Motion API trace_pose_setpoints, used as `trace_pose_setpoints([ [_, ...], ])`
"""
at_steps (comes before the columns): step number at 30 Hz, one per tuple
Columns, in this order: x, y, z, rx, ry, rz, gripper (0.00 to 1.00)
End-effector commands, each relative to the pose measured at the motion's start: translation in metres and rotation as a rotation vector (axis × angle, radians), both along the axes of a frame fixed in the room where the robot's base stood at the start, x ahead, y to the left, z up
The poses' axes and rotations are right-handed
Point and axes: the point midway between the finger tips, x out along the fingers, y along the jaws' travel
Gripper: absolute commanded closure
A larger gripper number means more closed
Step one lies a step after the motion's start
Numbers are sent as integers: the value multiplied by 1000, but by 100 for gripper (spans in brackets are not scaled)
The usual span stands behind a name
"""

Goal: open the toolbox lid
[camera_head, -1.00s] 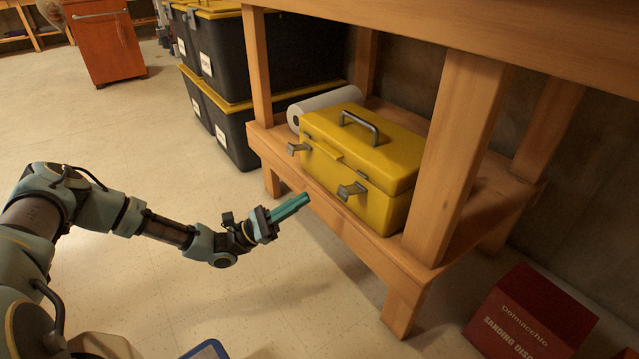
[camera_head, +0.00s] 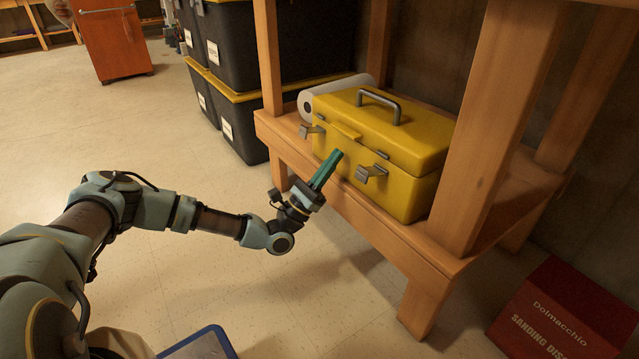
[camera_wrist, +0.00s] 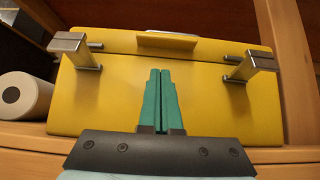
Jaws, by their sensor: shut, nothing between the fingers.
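The yellow toolbox (camera_head: 400,190) sits on the lower shelf of the wooden bench. Its lid (camera_head: 410,135) looks closed, with a dark grey handle (camera_head: 379,95) on top. Two metal latches stick out from the front, a left one (camera_head: 311,131) and a right one (camera_head: 371,173). A yellow lip (camera_head: 347,131) sits on the lid's front edge between them. My gripper (camera_head: 338,155) is shut and empty, its teal fingers pointing at the toolbox front. In the wrist view, the fingers (camera_wrist: 161,72) lie between the two latches, below the lip (camera_wrist: 167,40). I cannot tell whether they touch the box.
The wooden bench shelf (camera_head: 390,245) has a thick post (camera_head: 500,120) right of the toolbox. A paper roll (camera_head: 308,104) lies behind the box at left. Black bins with yellow lids (camera_head: 245,120) stand left. A red box (camera_head: 560,315) is on the floor at right.

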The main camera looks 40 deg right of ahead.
Motion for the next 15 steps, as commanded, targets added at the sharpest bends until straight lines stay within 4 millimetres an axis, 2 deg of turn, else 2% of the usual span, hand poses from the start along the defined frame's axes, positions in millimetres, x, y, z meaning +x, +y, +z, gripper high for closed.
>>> trace_pose_setpoints([
  [6, 0, 0, 29, 0, -2, -1, 100],
  [15, 0, 0, 40, 2, -1, 1, 100],
])
